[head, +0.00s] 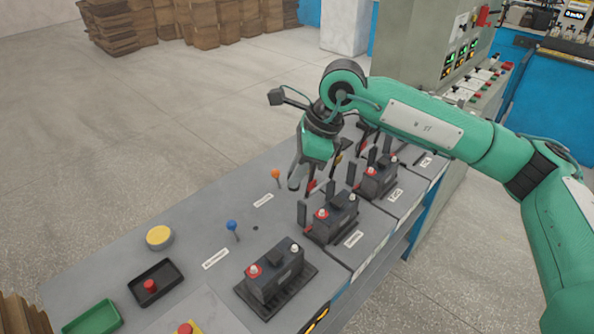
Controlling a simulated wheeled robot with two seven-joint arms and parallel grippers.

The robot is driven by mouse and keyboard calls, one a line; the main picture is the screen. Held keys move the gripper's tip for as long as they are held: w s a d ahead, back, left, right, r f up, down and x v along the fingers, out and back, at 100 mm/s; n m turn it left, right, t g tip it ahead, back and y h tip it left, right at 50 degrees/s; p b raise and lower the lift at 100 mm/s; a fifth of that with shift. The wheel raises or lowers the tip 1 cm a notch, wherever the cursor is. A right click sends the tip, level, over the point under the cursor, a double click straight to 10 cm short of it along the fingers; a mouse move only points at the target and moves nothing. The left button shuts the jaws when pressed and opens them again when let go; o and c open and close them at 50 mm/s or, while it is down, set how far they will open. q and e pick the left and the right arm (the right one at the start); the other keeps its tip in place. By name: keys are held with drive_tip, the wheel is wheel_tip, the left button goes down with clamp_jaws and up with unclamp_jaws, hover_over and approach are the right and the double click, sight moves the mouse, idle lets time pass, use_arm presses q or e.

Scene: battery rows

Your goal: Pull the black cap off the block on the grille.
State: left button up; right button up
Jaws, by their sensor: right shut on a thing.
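The nearest dark block (275,281) looks like a battery with a red and a white terminal and a raised black part on top. It sits on a black ribbed base, like a grille, at the front of the grey bench. Similar blocks stand farther back, one in the middle (335,219) and one beyond it (379,179). My right gripper (305,182) points down above the bench, behind and left of the middle block. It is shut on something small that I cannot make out. My left gripper is out of view.
The grey bench (190,228) carries a blue knob (232,226), an orange knob (275,174), a yellow button (159,237), a black tray (156,285) and a green tray (92,317). Dark upright posts stand beside the farther blocks.

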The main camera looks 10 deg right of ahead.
drive_tip(key=shift+r+p, duration=0.65)
drive_tip(key=shift+r, duration=1.6)
drive_tip(key=shift+f, duration=0.1)
